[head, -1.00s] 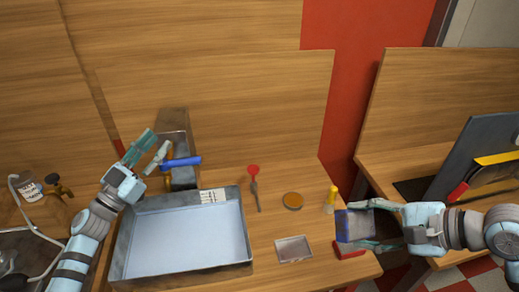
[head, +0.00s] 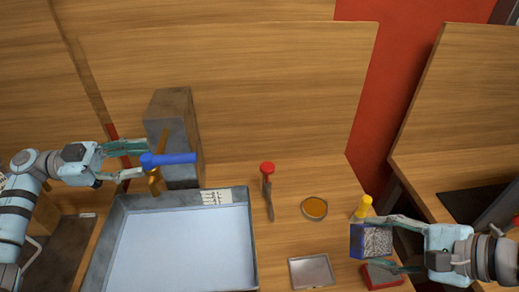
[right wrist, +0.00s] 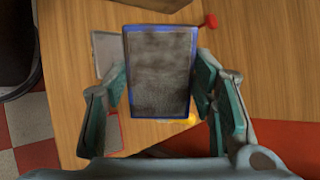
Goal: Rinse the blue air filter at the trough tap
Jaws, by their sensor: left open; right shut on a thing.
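The blue-framed air filter (head: 372,241) is in my right gripper (head: 374,246), which is shut on it above the bench's right front. In the right wrist view the filter (right wrist: 160,72) has a grey, dirty-looking face, gripped by its two long sides. The trough (head: 252,245) is a grey metal basin with a pale, bare floor. The brass tap (head: 154,184) with its blue bar handle (head: 175,158) stands at the trough's back left, before a grey block. My left gripper (head: 143,160) is open, its fingers around the handle's left end; contact is unclear.
Right of the trough lie a red-headed tool (head: 268,190), a round amber dish (head: 315,208) and a flat grey square (head: 311,272). A yellow bottle (head: 362,207) and a red-edged block (head: 382,275) are close to the filter. A tall wooden panel stands behind.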

